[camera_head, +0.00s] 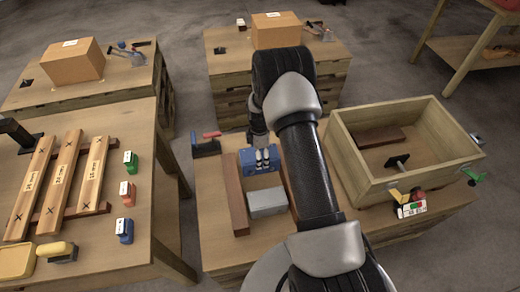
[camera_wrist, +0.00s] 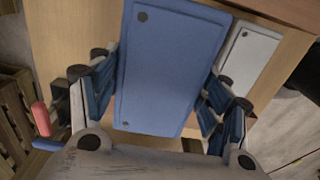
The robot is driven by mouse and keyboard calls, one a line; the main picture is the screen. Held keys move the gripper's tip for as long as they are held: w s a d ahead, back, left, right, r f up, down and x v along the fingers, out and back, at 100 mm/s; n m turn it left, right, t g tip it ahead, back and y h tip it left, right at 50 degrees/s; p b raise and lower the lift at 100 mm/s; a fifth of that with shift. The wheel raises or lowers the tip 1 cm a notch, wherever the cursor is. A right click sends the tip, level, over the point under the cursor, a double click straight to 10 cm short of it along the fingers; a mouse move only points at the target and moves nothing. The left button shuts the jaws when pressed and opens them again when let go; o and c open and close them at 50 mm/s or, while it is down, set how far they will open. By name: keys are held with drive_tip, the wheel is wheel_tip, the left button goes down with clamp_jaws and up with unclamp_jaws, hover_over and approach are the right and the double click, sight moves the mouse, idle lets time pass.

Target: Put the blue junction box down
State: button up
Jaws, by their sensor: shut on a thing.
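The blue junction box (camera_head: 258,160) is at my gripper, over the middle table between two brown wooden rails. In the wrist view the blue junction box (camera_wrist: 168,70) fills the space between the fingers of my gripper (camera_wrist: 162,92), which is shut on its two sides. In the head view my gripper (camera_head: 264,150) is partly hidden by my arm. I cannot tell whether the box touches the tabletop. A grey box (camera_head: 267,202) lies in front of it between the rails, and this also shows in the wrist view (camera_wrist: 245,60).
The left brown rail (camera_head: 237,200) runs beside the boxes. A large open wooden crate (camera_head: 440,165) stands to the right. A tool with a red handle (camera_head: 208,141) lies at the table's back left. The left table (camera_head: 140,225) bears planks and small coloured boxes.

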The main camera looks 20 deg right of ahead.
drive_tip(key=shift+w+f+b, duration=0.1)
drive_tip(key=shift+f+b, duration=1.35)
drive_tip(key=shift+f, duration=3.35)
drive_tip(key=o, duration=2)
drive_tip(key=shift+f, duration=0.2)
drive_tip(key=shift+o, duration=0.2)
